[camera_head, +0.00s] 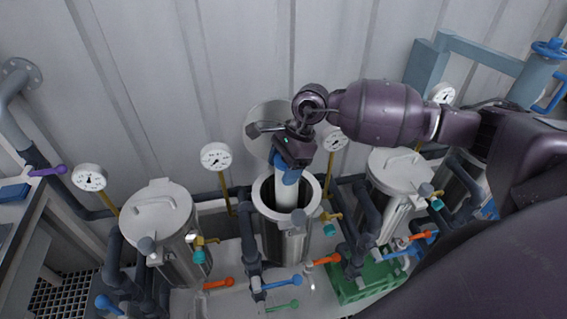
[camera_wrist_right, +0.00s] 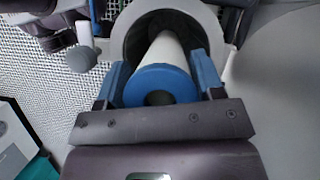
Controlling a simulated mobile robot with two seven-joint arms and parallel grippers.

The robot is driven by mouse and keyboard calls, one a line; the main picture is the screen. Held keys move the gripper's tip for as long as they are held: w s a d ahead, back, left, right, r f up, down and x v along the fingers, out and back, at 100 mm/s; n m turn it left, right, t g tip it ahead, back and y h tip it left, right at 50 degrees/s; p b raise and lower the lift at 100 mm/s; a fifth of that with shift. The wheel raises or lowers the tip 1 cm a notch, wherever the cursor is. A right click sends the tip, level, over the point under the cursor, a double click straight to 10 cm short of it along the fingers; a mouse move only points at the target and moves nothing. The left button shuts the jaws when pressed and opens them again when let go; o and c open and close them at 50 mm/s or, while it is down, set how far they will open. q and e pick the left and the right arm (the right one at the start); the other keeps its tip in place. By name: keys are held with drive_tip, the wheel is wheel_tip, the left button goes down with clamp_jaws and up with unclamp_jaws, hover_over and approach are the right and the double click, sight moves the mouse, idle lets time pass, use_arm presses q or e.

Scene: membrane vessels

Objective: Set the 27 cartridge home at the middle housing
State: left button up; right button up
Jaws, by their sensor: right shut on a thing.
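The middle housing (camera_head: 268,215) is a steel vessel with its top open and a pale rim. A white cartridge (camera_head: 287,192) with a blue end stands in its mouth, the lower part hidden inside the vessel. My right gripper (camera_head: 290,172) is above the opening, shut on the cartridge's upper end. In the right wrist view the cartridge's blue end ring (camera_wrist_right: 160,86) sits between the blue fingers, and its white body runs down into the round housing opening (camera_wrist_right: 193,22). Any number on the cartridge is not readable. My left gripper is not in view.
Lidded vessels stand left (camera_head: 160,225) and right (camera_head: 399,172) of the middle housing. Pressure gauges (camera_head: 216,157), dark pipes and coloured valve handles (camera_head: 279,284) crowd around them. A green crate (camera_head: 362,284) lies at the front right. A corrugated wall rises close behind.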

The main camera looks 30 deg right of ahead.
sight(284, 201)
drive_tip(key=shift+f+b, duration=1.45)
drive_tip(key=shift+f, duration=0.5)
drive_tip(key=shift+f+b, duration=1.75)
drive_tip(key=shift+f, duration=0.85)
drive_tip(key=shift+f+b, duration=0.45)
drive_tip(key=shift+f, duration=0.35)
drive_tip(key=shift+f+b, duration=0.4)
drive_tip(key=shift+f, duration=0.35)
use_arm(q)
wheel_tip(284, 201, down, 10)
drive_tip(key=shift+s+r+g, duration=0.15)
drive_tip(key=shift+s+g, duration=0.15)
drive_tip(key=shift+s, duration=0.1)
use_arm(e)
drive_tip(key=shift+f, duration=0.2)
use_arm(q)
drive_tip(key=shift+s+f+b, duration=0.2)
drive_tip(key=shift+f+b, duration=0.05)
drive_tip(key=shift+b, duration=0.05)
use_arm(e)
drive_tip(key=shift+f, duration=0.3)
drive_tip(key=o, duration=1.4)
